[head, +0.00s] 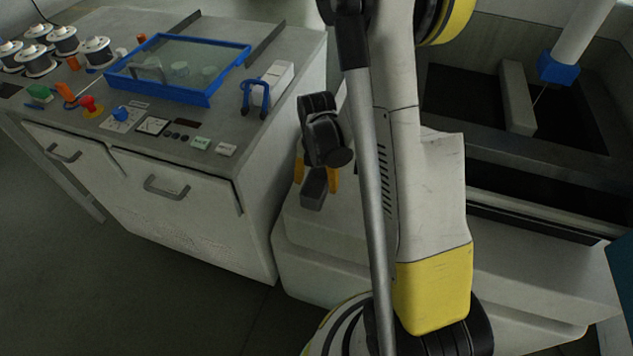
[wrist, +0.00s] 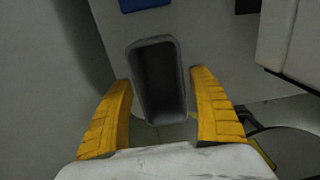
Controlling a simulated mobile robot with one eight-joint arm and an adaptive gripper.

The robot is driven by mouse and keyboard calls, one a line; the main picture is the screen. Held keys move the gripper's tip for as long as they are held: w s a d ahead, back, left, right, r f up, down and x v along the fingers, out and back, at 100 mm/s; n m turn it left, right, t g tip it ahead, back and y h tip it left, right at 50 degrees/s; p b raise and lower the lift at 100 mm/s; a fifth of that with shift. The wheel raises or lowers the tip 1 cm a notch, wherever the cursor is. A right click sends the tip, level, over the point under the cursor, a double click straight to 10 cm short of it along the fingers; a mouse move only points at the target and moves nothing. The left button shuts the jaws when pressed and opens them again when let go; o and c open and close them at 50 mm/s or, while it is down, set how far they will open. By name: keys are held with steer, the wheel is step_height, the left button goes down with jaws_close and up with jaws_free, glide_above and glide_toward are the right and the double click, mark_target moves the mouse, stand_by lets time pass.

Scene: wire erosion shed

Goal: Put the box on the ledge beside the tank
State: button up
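The box (wrist: 158,95) is a small grey open-topped tray, empty inside, seen from above between my fingertips in the wrist view. It also shows in the head view (head: 313,190), just below my gripper (head: 317,176). My yellow fingers (wrist: 160,80) are on either side of its long walls, with a narrow gap showing at the right finger. The box is over or on the pale ledge (head: 305,235); I cannot tell whether its bottom touches. The tank (head: 470,98) is the dark basin at the right, partly hidden behind my arm.
A grey cabinet (head: 200,210) stands left of the ledge, with a blue-framed tray (head: 225,92), knobs and spools on top. A blue-collared white tube (head: 560,68) hangs into the tank by a pale block (head: 517,98). Dark floor is clear at lower left.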

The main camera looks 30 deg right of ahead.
steer(key=shift+r, duration=0.15)
step_height(320, 180, up, 12)
steer(key=p, duration=0.6)
step_height(320, 180, up, 12)
steer(key=m+t, duration=0.3)
steer(key=m, duration=0.9)
glide_above(317, 192)
steer(key=s+a, duration=0.4)
steer(key=a, duration=0.3)
steer(key=s+a+r+m+t, duration=0.4)
steer(key=s+a+r+m, duration=0.1)
steer(key=m, duration=0.8)
steer(key=shift+s+a+r+m, duration=0.3)
steer(key=shift+s+a, duration=0.25)
steer(key=shift+s, duration=0.15)
steer(key=shift+r, duration=0.1)
